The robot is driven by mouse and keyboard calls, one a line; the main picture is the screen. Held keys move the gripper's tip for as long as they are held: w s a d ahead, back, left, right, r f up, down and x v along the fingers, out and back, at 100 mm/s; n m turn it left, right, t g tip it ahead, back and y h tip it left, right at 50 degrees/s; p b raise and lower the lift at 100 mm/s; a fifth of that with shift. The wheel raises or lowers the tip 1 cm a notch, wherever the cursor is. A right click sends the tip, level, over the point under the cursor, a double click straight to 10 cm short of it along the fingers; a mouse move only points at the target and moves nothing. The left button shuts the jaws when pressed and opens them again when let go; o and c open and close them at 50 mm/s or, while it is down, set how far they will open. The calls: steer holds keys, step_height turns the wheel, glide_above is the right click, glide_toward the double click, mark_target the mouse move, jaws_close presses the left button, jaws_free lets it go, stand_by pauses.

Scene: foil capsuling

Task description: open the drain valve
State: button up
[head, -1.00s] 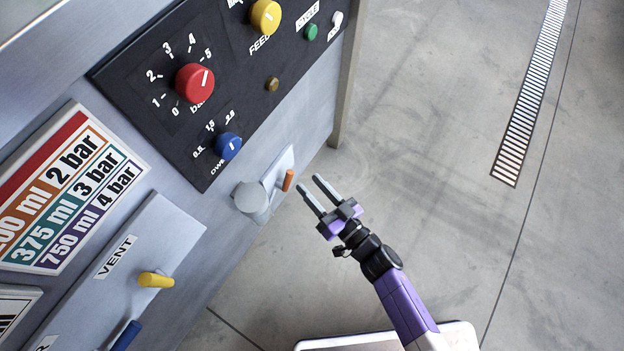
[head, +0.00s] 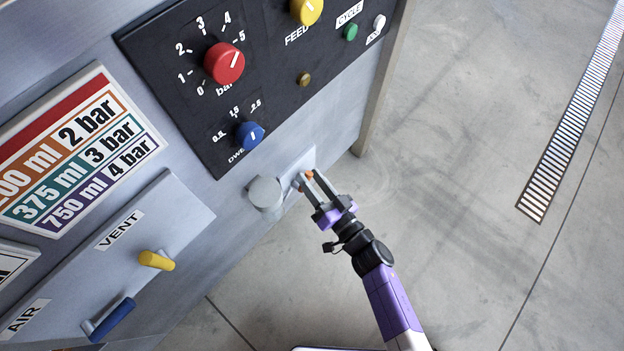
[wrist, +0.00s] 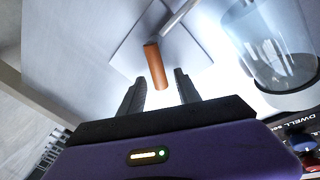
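An orange handle (head: 309,174) sits on a small pale plate (head: 298,163) low on the machine front. No label on it is readable; I take it as the drain valve. In the wrist view the orange handle (wrist: 154,62) sticks out toward me, beside a grey metal rod (wrist: 180,19). My gripper (head: 306,178) is open at the handle. In the wrist view, the handle's near end lies between the two fingertips (wrist: 160,78), with a visible gap on each side. In the head view the fingers partly hide the handle.
A grey round cylinder (head: 265,193) juts out just left of the handle; a clear cup (wrist: 272,55) is at right in the wrist view. A yellow VENT lever (head: 157,261) and blue AIR lever (head: 112,318) are lower left. A black knob panel (head: 200,125) is above. Open floor lies right.

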steer(key=shift+c, duration=0.4)
jaws_close()
steer(key=n+b, duration=0.1)
steer(key=s+n+b, duration=0.1)
steer(key=n, duration=0.1)
steer(key=shift+a+r+t, duration=0.15)
steer(key=shift+a+t, duration=0.15)
steer(key=shift+a, duration=0.1)
steer(key=shift+s+a+r+n+y+b, duration=0.15)
steer(key=shift+s+n+y+b, duration=0.1)
steer(key=shift+n, duration=0.4)
steer(key=shift+s+a+f+n+y+b, duration=0.1)
steer(key=shift+a+n+y+b, duration=0.15)
steer(key=shift+n, duration=0.45)
steer(key=shift+s+a+r+n+y+b, duration=0.1)
steer(key=shift+s+n+y+b, duration=0.15)
steer(key=shift+n, duration=0.4)
steer(key=shift+o, duration=0.4)
jaws_free()
